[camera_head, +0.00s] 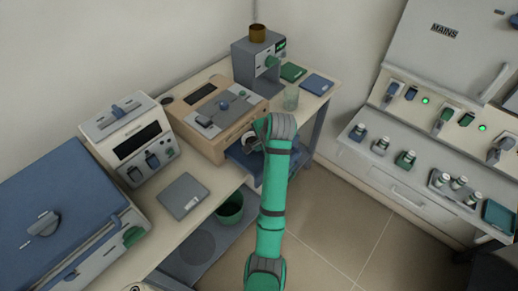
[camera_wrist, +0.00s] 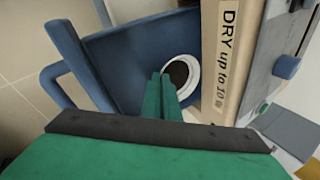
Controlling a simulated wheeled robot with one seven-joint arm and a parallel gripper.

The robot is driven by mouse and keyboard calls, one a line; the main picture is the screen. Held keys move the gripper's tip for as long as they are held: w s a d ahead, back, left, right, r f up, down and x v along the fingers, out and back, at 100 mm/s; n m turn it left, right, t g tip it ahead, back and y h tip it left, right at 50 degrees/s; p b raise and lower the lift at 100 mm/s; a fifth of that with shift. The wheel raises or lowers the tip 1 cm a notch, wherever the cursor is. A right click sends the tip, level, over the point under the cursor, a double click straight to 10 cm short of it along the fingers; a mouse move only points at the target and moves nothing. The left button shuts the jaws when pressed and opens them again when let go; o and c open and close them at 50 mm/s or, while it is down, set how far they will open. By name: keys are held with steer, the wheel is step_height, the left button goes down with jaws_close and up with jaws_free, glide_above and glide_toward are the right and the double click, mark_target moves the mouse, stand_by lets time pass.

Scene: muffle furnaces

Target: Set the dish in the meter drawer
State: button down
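The beige meter (camera_head: 190,116) stands on the bench with its blue drawer (camera_head: 246,166) pulled out at the front. In the wrist view, the blue drawer (camera_wrist: 128,58) lies beneath my gripper, beside the meter's beige face (camera_wrist: 232,50) marked "DRY up to 10". The dish (camera_wrist: 194,80) is a small round white one with a dark inside. My gripper (camera_wrist: 163,76) has its green fingers close together at the dish's near rim, which seems pinched between them. The dish is over the drawer area; whether it touches the floor of the drawer cannot be told. My forearm partly hides the drawer in the head view.
A white device (camera_head: 128,138) and a blue-lidded furnace (camera_head: 60,215) stand left of the meter. A green bin (camera_head: 230,208) is below the bench. The floor (camera_head: 345,220) at right is clear.

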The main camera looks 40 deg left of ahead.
steer(key=shift+d+f, duration=0.1)
steer(key=shift+f, duration=0.5)
steer(key=shift+f, duration=0.2)
steer(key=c, duration=2)
jaws_free()
steer(key=shift+c, duration=0.2)
steer(key=shift+s, duration=0.1)
steer(key=v, duration=1.2)
steer(key=shift+r, duration=0.2)
